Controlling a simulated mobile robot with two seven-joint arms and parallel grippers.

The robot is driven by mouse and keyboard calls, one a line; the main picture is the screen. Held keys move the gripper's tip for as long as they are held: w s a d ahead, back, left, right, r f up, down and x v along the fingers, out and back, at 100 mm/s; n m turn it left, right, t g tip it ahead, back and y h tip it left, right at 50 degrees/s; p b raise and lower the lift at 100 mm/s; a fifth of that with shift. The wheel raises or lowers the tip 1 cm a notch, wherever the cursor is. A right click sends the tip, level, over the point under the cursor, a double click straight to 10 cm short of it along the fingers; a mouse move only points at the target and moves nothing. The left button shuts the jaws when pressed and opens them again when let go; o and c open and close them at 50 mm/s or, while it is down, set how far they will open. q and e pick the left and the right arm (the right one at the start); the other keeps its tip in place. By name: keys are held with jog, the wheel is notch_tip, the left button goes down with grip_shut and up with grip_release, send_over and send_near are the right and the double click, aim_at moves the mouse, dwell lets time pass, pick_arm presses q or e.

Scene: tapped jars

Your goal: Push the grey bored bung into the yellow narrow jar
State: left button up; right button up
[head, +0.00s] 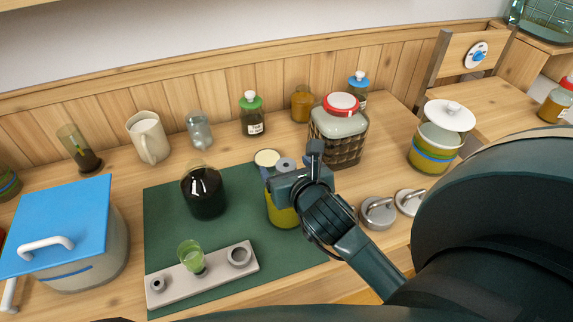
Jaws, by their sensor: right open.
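The yellow narrow jar (282,216) stands on the green mat (165,215), largely hidden behind my right gripper. A grey bung with a dark hole (286,163) shows at the top of the jar, by the fingers. I cannot tell how deep it sits in the jar's mouth. My right gripper (295,167) is open, over the jar's upper part, with one finger standing up to the right of the bung. I cannot tell whether a finger touches the bung. My left gripper is not in view.
A dark round flask (203,191) and a pale rack (215,272) holding grey rings and a green cup (190,256) are left of the jar. A wicker-cased jar (338,130) stands behind the gripper. Grey lids (377,213) lie to its right. The mat's left side has free room.

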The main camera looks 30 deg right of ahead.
jog(key=shift+s+a+r+p, duration=0.2)
jog(key=shift+s+r+p, duration=0.1)
jog(key=shift+s, duration=0.3)
jog(key=shift+s, duration=0.15)
dwell(0.3)
